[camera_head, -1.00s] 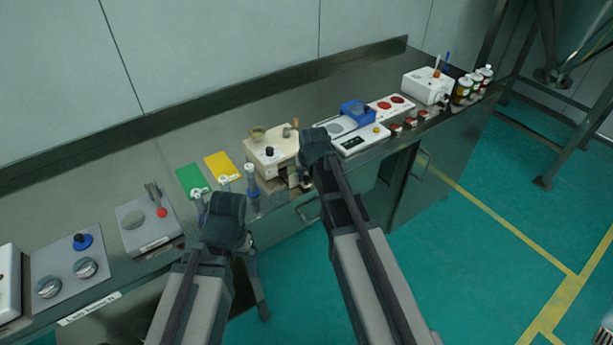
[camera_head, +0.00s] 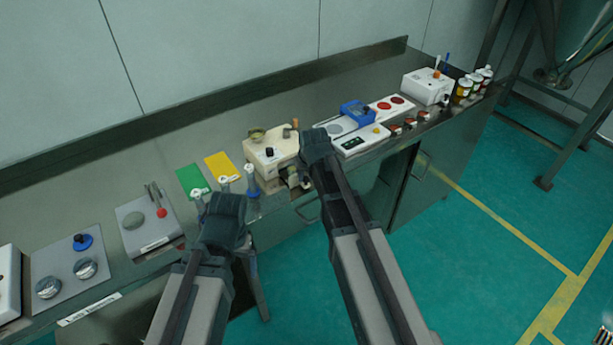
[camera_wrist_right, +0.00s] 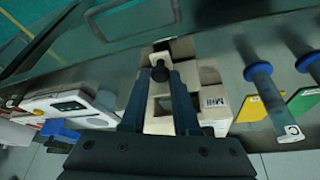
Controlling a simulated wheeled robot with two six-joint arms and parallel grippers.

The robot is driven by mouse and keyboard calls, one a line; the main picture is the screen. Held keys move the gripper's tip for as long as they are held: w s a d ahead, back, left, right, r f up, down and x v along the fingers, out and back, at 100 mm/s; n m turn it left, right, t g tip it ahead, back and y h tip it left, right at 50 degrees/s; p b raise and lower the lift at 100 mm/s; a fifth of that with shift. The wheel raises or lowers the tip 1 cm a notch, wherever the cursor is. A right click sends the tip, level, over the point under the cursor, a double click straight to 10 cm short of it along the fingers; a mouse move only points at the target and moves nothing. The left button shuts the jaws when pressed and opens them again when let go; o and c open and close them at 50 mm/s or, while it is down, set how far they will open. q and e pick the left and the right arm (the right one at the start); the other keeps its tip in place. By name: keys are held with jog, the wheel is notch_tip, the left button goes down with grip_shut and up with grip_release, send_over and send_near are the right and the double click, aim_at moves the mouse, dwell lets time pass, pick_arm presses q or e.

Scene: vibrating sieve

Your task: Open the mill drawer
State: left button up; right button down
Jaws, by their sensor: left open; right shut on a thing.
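My left gripper (camera_head: 224,207) is open and empty, left of the mill near the counter edge.
Green (camera_head: 192,178) and yellow (camera_head: 222,166) sheets lie left of the mill. A white scale (camera_head: 352,143) and blue container (camera_head: 357,113) stand to its right.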

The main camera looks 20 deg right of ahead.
jog(key=shift+s, duration=0.1)
dwell(0.4)
jog(key=shift+s+d, duration=0.35)
jog(key=shift+s, duration=0.55)
jog(key=shift+w, duration=0.1)
jog(key=c, duration=0.9)
grip_release()
jog(key=shift+c, duration=0.2)
jog(key=p+v, duration=1.2)
jog(key=v, duration=0.1)
jog(key=shift+r+p, duration=0.35)
jog(key=shift+p, duration=0.05)
